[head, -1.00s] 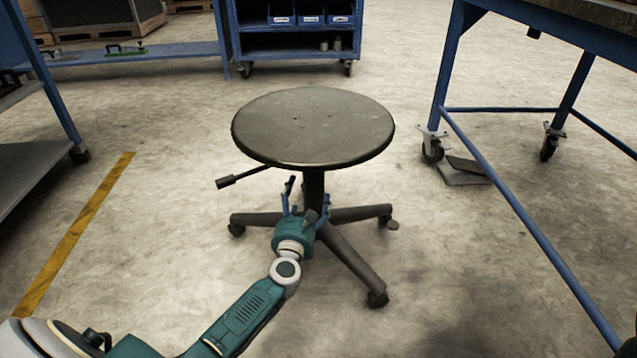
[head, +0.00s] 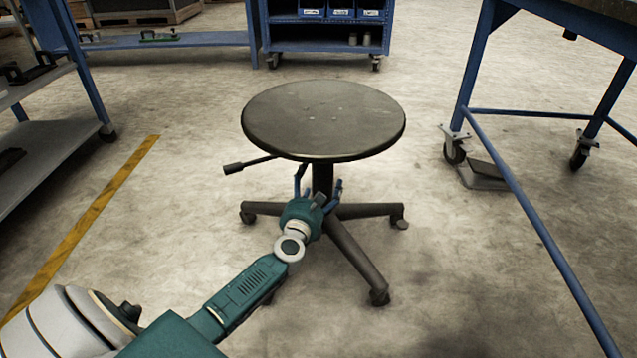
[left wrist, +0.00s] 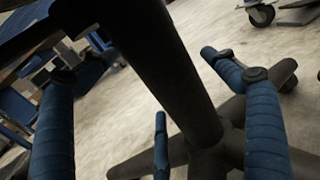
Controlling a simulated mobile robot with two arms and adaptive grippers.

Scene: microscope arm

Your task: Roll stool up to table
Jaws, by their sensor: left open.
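A stool with a round dark seat (head: 323,118) stands upright on wheeled legs in the middle of the head view. Its central column shows large in the left wrist view (left wrist: 165,65). My left gripper (head: 318,188) is open below the seat's near edge, its blue fingers spread on either side of the column. I cannot tell whether they touch it. The blue-framed table (head: 545,22) stands at the right on casters, apart from the stool. Its top is cut off by the frame edge. My right gripper is not in view.
A blue shelf cart (head: 330,36) with bins stands behind the stool. A grey shelf unit (head: 50,125) is at the left, beside a yellow floor stripe (head: 85,222). A flat plate (head: 483,177) lies by the table's caster. The floor between stool and table is clear.

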